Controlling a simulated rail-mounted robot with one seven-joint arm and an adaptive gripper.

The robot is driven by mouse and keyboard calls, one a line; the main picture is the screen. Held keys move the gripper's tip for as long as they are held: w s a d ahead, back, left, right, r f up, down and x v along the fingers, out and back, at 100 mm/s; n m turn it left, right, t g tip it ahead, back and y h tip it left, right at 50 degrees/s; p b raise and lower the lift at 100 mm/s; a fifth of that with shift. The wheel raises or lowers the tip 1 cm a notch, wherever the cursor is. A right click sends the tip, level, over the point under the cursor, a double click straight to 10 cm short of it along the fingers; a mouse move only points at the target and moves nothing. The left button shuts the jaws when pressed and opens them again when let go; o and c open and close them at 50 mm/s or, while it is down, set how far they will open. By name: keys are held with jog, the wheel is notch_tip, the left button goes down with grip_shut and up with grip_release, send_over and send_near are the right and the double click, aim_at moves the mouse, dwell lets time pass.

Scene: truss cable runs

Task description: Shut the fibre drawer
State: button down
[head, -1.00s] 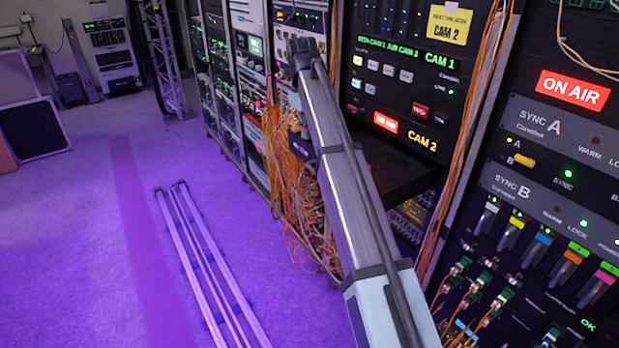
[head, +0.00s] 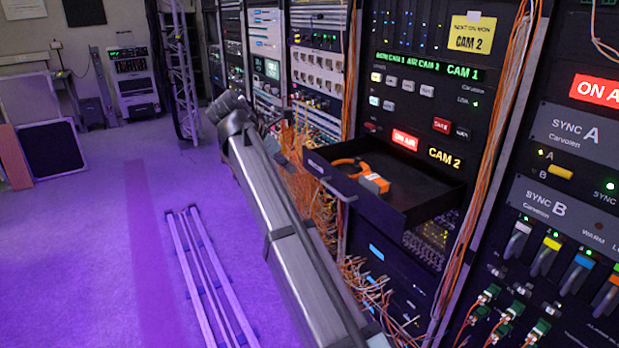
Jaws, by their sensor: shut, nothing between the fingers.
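The black fibre drawer (head: 425,190) stands pulled out of the rack under the CAM 1 and CAM 2 panel in the head view. Its front panel sticks out towards the aisle. An orange and grey tool (head: 374,182) lies inside it. My arm reaches up from the bottom of the view, left of the drawer. My gripper (head: 227,106), dark and at the arm's far end, is shut and empty. It appears left of the drawer front in the picture, apart from it. Its fingertips are small and hard to make out.
Orange cables (head: 300,185) hang in a tangle from the rack just left of the drawer. More loose cables (head: 375,290) hang below it. A purple-lit rail track (head: 205,275) lies on the floor at left. The floor around it is clear.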

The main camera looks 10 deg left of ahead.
jog(key=d+r+p+x, duration=0.1)
jog(key=x, duration=0.5)
jog(key=w+p+x, duration=0.1)
jog(key=x, duration=0.5)
jog(key=shift+w+d+p, duration=0.25)
jog(key=shift+d+p, duration=0.15)
jog(key=shift+d, duration=0.2)
jog(key=shift+w+r, duration=0.1)
